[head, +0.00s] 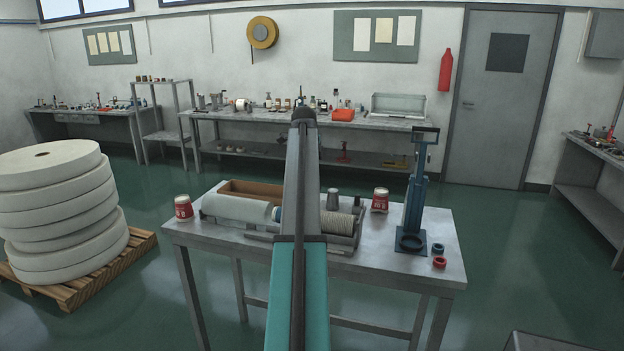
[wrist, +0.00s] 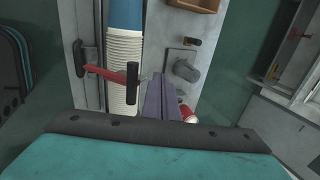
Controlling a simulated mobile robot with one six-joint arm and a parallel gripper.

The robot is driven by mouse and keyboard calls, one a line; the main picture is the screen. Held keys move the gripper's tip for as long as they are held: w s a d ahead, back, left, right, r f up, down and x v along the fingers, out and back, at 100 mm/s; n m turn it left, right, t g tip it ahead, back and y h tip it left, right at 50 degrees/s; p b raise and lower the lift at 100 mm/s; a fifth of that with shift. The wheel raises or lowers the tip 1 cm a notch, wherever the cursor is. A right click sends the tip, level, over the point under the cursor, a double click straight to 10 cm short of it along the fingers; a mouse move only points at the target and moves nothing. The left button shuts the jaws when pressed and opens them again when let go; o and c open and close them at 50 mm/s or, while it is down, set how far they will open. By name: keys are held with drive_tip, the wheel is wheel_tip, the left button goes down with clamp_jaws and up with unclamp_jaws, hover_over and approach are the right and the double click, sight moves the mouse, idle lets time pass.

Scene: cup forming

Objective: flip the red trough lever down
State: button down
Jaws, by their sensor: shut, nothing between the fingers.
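In the wrist view the red lever (wrist: 103,73) runs from a dark bracket at the left to a black handle (wrist: 132,74). It crosses in front of a stack of white cups (wrist: 124,50) in the trough. I cannot tell how far it is tilted. My gripper (wrist: 164,80) is shut and empty, its fingers just right of the black handle, with a small gap in the picture. In the head view my arm hides the lever and my gripper; part of the trough (head: 345,241) shows on the metal table (head: 400,262).
A white roll (head: 236,209) and a wooden box (head: 250,189) are at the table's left. Red-labelled cans (head: 183,207) (head: 380,201) stand at both sides. A blue press (head: 415,205) and red and blue rings (head: 439,262) are at the right.

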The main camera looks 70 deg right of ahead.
drive_tip(key=shift+a+r, duration=0.1)
idle(0.8)
drive_tip(key=shift+a+p+v, duration=0.25)
drive_tip(key=shift+p+v, duration=0.95)
drive_tip(key=shift+v, duration=0.85)
wheel_tip(320, 180, up, 9)
drive_tip(key=d+b, duration=0.1)
drive_tip(key=b, duration=0.1)
drive_tip(key=shift+d+b, duration=0.35)
drive_tip(key=shift+w, duration=0.1)
